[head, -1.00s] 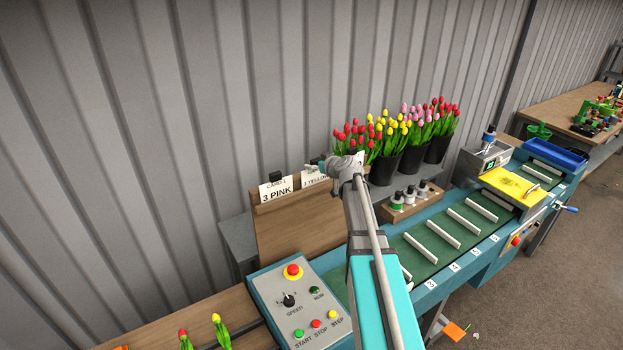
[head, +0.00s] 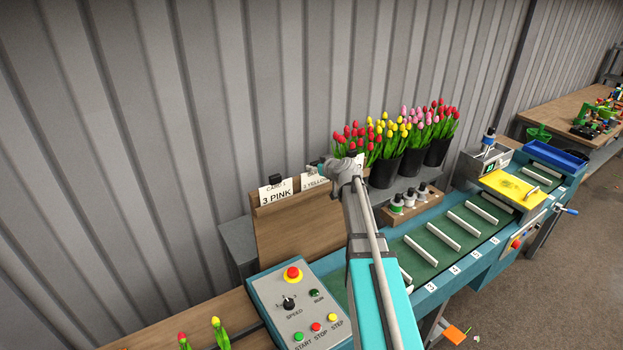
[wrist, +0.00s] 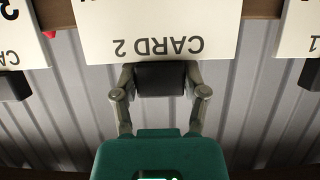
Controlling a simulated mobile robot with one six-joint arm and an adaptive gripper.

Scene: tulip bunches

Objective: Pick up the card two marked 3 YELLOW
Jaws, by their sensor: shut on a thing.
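Card two (wrist: 160,32) is white and shows upside down in the wrist view, with CARD 2 readable. A black clip (wrist: 160,78) is at its edge. My gripper (wrist: 160,80) is shut on this clip, one finger at each side. In the head view card two (head: 313,181) shows part of its 3 YELLOW print at the top of a brown board (head: 292,232). My gripper (head: 326,167) is at its upper right there, and my arm covers what lies behind. In the wrist view the card's far part runs out of the picture.
Card one (head: 276,192), marked 3 PINK, stands close at the left with its own clip. Another card (wrist: 18,40) shows at the wrist view's left edge. Black buckets of tulips (head: 383,172) stand at the right. A corrugated wall (head: 230,90) is behind.

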